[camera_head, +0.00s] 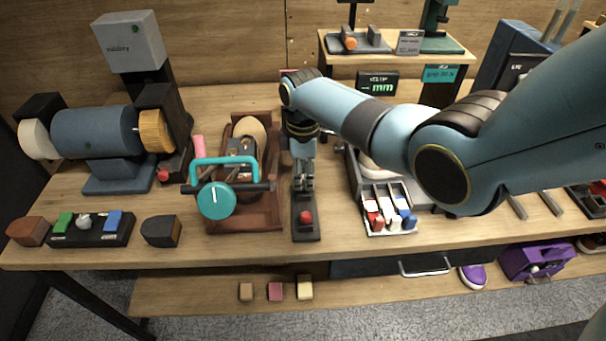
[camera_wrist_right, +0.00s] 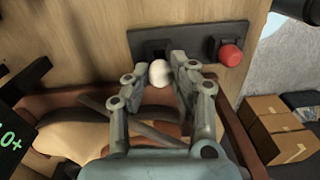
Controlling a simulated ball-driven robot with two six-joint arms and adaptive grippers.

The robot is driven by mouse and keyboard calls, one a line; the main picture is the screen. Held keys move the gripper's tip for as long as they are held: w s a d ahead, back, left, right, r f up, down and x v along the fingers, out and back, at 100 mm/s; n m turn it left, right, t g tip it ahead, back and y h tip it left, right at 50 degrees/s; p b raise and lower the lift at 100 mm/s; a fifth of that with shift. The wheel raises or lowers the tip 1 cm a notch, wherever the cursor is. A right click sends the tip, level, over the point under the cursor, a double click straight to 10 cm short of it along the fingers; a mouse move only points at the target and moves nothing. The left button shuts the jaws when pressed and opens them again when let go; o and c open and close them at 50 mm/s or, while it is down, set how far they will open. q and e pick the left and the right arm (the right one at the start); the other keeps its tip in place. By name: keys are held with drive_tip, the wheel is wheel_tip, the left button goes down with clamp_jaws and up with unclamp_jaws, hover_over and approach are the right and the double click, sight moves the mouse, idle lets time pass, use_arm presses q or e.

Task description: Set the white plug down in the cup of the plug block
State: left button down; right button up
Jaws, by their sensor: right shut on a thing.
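The plug block (camera_head: 306,231) is a long dark block on the bench, left of the white tray. A red plug (camera_head: 306,217) stands at its near end. In the wrist view the block (camera_wrist_right: 197,42) lies across the top, with the red plug (camera_wrist_right: 230,55) at right and a dark cup (camera_wrist_right: 154,46) at left. My right gripper (camera_head: 303,187) points down over the block's far part. It is shut on the round white plug (camera_wrist_right: 160,73), which shows between the fingertips close to the cup. I cannot tell if they touch. The head view does not show the white plug clearly. My left gripper is not in view.
A brown wooden tray (camera_head: 215,224) with a teal-handled clamp (camera_head: 216,200) stands close left of the block. A white tray (camera_head: 391,228) of red, white and blue pieces stands to the right. The bench's front edge (camera_head: 250,253) lies just nearer than the block.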

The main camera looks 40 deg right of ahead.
sight(303, 176)
drive_tip(key=shift+f+b, duration=0.9)
drive_tip(key=shift+f, duration=0.3)
drive_tip(key=o, duration=0.9)
drive_tip(key=shift+o, duration=0.2)
wheel_tip(303, 176, up, 12)
drive_tip(key=shift+w+d, duration=0.1)
drive_tip(key=shift+w, duration=0.05)
drive_tip(key=shift+f, duration=0.1)
